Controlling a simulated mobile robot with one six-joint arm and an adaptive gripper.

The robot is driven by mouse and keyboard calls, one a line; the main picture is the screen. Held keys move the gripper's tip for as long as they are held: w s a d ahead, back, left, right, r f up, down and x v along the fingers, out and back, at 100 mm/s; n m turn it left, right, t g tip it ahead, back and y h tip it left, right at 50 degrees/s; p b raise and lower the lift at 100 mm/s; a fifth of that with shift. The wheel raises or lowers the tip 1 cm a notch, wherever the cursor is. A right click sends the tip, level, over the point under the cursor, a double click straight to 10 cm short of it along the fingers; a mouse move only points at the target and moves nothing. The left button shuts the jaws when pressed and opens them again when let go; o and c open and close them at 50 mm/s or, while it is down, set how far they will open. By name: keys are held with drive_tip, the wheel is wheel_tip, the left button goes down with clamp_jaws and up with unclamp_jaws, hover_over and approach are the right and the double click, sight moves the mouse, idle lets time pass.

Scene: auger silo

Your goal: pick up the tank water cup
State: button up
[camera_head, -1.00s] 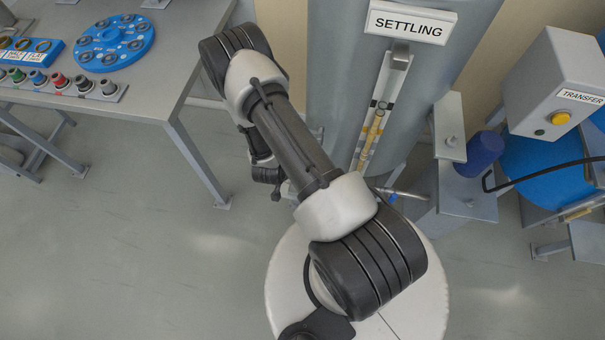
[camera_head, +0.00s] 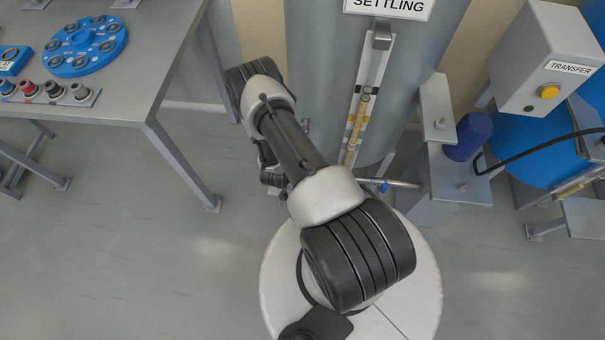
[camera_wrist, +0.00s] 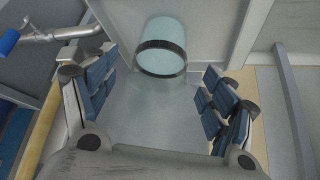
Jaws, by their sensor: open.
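The tank water cup (camera_wrist: 162,61) is a pale blue, see-through cup with a dark band. It shows at the top middle of the wrist view, on a pale grey surface. My gripper (camera_wrist: 158,95) is open, with blue-padded fingers at the left and right. The cup lies ahead of the gap between the fingers, and nothing is held. In the head view the cup cannot be made out, and my gripper is mostly hidden behind my arm, low in front of the settling tank (camera_head: 330,80).
A metal outlet pipe (camera_wrist: 70,33) with a blue lever (camera_wrist: 9,41) is left of the cup. A grey table (camera_head: 130,108) with a blue round rack (camera_head: 85,45) stands at left. A TRANSFER box (camera_head: 530,75) and blue drum (camera_head: 540,150) are at right.

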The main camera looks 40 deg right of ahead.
drive_tip(key=b+x, duration=0.1)
drive_tip(key=x, duration=0.1)
drive_tip(key=b+x, duration=0.1)
drive_tip(key=x, duration=0.1)
drive_tip(key=shift+s+a+f, duration=0.15)
drive_tip(key=shift+a, duration=0.05)
drive_tip(key=shift+d+f, duration=0.35)
drive_tip(key=shift+f, duration=0.05)
drive_tip(key=shift+c, duration=0.3)
drive_tip(key=c, duration=1.3)
drive_tip(key=shift+a+r, duration=0.1)
drive_tip(key=shift+r, duration=0.15)
